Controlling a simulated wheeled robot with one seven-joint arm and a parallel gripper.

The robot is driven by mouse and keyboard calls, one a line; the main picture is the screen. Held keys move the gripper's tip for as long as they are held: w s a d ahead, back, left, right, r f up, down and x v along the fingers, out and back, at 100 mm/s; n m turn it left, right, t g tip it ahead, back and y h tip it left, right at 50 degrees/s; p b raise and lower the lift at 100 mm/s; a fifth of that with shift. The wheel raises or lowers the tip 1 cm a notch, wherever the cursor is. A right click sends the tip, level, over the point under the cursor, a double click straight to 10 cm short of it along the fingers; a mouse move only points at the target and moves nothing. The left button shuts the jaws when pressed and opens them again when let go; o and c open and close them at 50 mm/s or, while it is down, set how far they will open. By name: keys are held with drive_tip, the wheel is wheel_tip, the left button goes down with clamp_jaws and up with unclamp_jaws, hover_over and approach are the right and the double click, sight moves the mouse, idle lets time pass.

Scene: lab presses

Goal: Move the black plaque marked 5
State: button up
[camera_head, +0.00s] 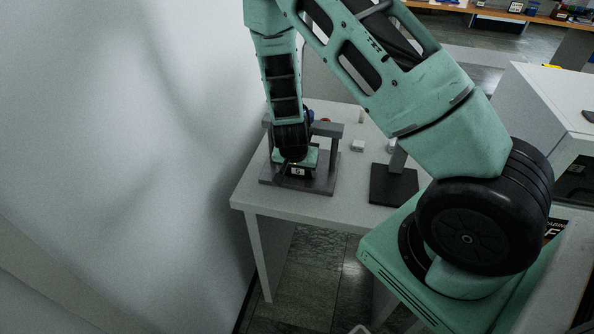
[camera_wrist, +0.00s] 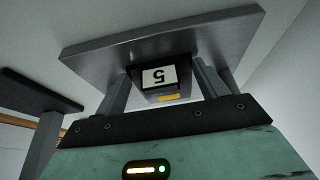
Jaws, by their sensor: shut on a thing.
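The black plaque marked 5 (camera_head: 298,171) is between my gripper's fingers, over the grey base plate of a press (camera_head: 322,185) at the table's left front. In the wrist view the plaque (camera_wrist: 165,80) shows its white label with an upside-down 5 and a yellow strip below. My gripper (camera_wrist: 163,88) is shut on the plaque, one finger on each side. The grey plate (camera_wrist: 95,62) lies just beyond it. I cannot tell whether the plaque touches the plate. My arm hides part of the press.
A second stand with a dark base (camera_head: 393,185) is to the right on the white table (camera_head: 260,195). Small white blocks (camera_head: 357,147) sit behind. A wall (camera_head: 120,150) is close on the left. A white box-shaped machine (camera_head: 535,110) stands at right.

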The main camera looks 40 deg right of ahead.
drive_tip(key=shift+d, duration=0.1)
drive_tip(key=o, duration=1.1)
drive_tip(key=shift+r, duration=0.1)
drive_tip(key=p+v, duration=0.3)
drive_tip(key=v, duration=1.4)
drive_tip(key=shift+p, duration=0.35)
drive_tip(key=s+a+r+n+g+y+b, duration=0.15)
drive_tip(key=s+a+n, duration=0.25)
drive_tip(key=a, duration=0.4)
drive_tip(key=s+a+n+g+y+b, duration=0.1)
drive_tip(key=s+a+n+y+b, duration=0.2)
drive_tip(key=a, duration=0.5)
drive_tip(key=s+a+r+n, duration=0.1)
drive_tip(key=s+n, duration=0.2)
drive_tip(key=s, duration=0.1)
drive_tip(key=s+a+r+n+b, duration=0.1)
drive_tip(key=s+a+r+n, duration=0.1)
drive_tip(key=s+n, duration=0.2)
drive_tip(key=s+a+r+n, duration=0.1)
drive_tip(key=s+r+n, duration=0.1)
drive_tip(key=s+n, duration=0.2)
drive_tip(key=shift+s+a+r+h, duration=0.1)
drive_tip(key=shift+s+h, duration=0.05)
drive_tip(key=shift+s, duration=0.4)
drive_tip(key=shift+s+a+r+h, duration=0.1)
drive_tip(key=shift+s, duration=0.4)
